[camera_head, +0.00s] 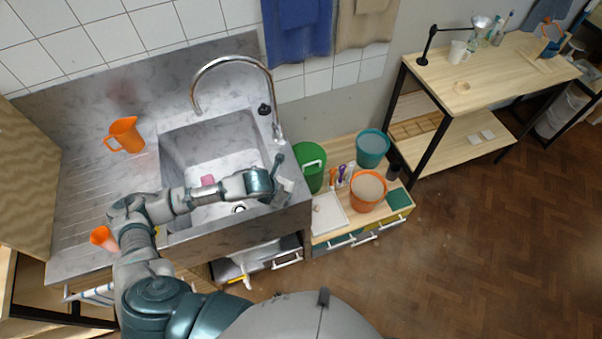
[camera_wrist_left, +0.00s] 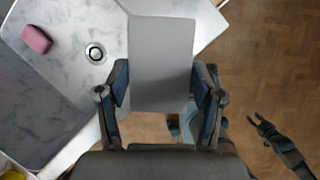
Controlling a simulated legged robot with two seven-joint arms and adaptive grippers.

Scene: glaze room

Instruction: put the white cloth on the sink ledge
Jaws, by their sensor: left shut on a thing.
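My left gripper (camera_head: 279,186) is above the right rim of the sink. In the left wrist view, its fingers (camera_wrist_left: 163,95) are shut on the flat, pale grey-white cloth (camera_wrist_left: 162,50). The cloth also shows small beside the gripper in the head view (camera_head: 286,186). It extends over the sink ledge (camera_head: 294,213), the marble strip right of the basin; I cannot tell whether it touches. My right gripper (camera_wrist_left: 258,122) shows only in the left wrist view, with its dark fingers apart and empty, over the floor.
The sink basin (camera_head: 190,150) holds a pink sponge (camera_head: 208,181). A curved faucet (camera_head: 232,59) stands behind. An orange jug (camera_head: 125,135) is on the left drainboard. A green bucket (camera_head: 311,169) and an orange bucket (camera_head: 368,192) stand on the low cabinet at right.

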